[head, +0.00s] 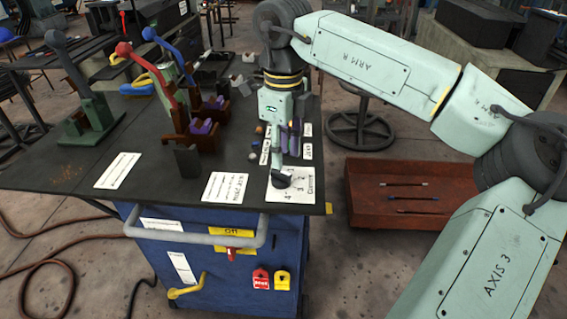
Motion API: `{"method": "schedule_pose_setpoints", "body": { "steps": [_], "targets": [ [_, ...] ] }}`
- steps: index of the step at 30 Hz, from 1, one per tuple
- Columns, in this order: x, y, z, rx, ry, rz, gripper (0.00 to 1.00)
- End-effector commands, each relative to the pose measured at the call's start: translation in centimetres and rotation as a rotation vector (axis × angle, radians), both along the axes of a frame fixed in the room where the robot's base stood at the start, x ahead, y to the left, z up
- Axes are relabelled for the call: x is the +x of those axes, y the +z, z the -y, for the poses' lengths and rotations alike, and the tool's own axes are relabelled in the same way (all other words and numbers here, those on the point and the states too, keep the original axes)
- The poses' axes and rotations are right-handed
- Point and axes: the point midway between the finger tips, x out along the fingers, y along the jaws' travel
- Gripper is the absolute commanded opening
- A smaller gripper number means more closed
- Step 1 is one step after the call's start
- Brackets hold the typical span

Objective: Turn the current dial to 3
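The current dial is a dark knob (281,181) on a white plate (302,186) at the front right corner of the dark bench top. Numbers, among them 3 and 4, and a word like "Current" are printed sideways on the plate. The exact direction of the knob's pointer is too small to tell. My gripper (280,163) hangs down from the mint-green arm, with its fingers just above or at the knob. I cannot tell if the fingers touch the knob, or how far apart they are.
Levers with a red ball (124,49) and a blue ball (148,33) stand on the bench (75,165), left of my gripper. A green lever stand (91,120) is at far left. A blue cabinet (215,275) with a grey handle is below. A red tray (395,168) lies right.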

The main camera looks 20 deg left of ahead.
Motion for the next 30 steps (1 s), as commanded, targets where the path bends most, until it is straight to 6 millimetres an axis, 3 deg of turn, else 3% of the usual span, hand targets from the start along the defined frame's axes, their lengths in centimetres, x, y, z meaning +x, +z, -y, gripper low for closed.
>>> {"method": "schedule_pose_setpoints", "body": {
  "steps": [6, 12, 30],
  "targets": [
    [0.0, 4.6, -0.1, 0.000, 0.000, 0.002, 0.33],
    [0.0, 6.8, 0.0, -0.001, 0.000, 0.000, 0.33],
    [-0.2, 7.1, -0.5, 0.021, 0.010, -0.007, 0.33]
  ]
}}
